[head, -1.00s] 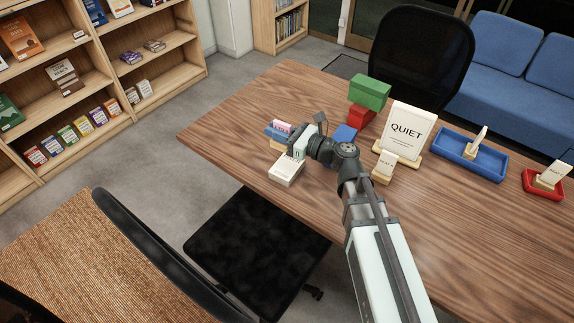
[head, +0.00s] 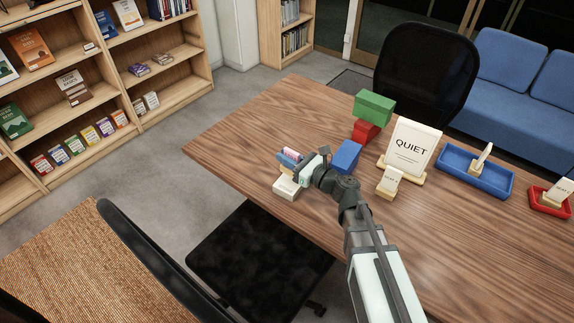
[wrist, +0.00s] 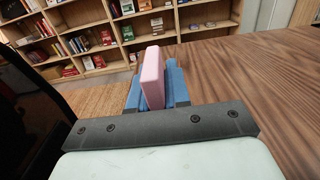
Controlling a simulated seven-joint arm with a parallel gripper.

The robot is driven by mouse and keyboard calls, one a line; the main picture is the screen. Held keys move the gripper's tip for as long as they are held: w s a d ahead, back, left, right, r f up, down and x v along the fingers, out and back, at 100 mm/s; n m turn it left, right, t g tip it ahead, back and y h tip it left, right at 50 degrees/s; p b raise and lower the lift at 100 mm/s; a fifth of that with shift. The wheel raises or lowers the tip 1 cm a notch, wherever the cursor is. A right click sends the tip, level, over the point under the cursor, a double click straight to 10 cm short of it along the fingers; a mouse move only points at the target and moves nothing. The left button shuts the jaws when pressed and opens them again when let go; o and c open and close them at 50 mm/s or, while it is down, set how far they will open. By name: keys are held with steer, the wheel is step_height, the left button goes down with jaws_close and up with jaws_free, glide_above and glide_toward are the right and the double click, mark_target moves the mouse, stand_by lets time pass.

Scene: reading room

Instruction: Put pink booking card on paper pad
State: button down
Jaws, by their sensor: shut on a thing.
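The pink booking card (head: 291,153) is upright between the blue fingertips of my gripper (head: 289,159). In the wrist view the pink card (wrist: 152,76) stands on edge with a blue finger on each side of my gripper (wrist: 156,88). The white paper pad (head: 286,188) lies on the table near its front-left edge. My gripper is just behind and above the pad in the head view. Whether the card touches anything below it is hidden. A small yellowish patch shows under the fingers, and I cannot tell what it is.
A blue block (head: 346,155) is just right of my gripper. The QUIET sign (head: 411,148), a small card stand (head: 389,182), a blue tray (head: 448,165) and a red tray (head: 548,207) are to the right.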

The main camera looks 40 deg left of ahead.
steer(key=shift+f, duration=1.75)
steer(key=shift+f, duration=0.2)
steer(key=c, duration=1.1)
jaws_free()
steer(key=shift+r, duration=0.15)
steer(key=shift+d, duration=0.3)
steer(key=d, duration=1.1)
steer(key=shift+d, duration=0.2)
steer(key=shift+d+r, duration=0.1)
steer(key=shift+d, duration=0.05)
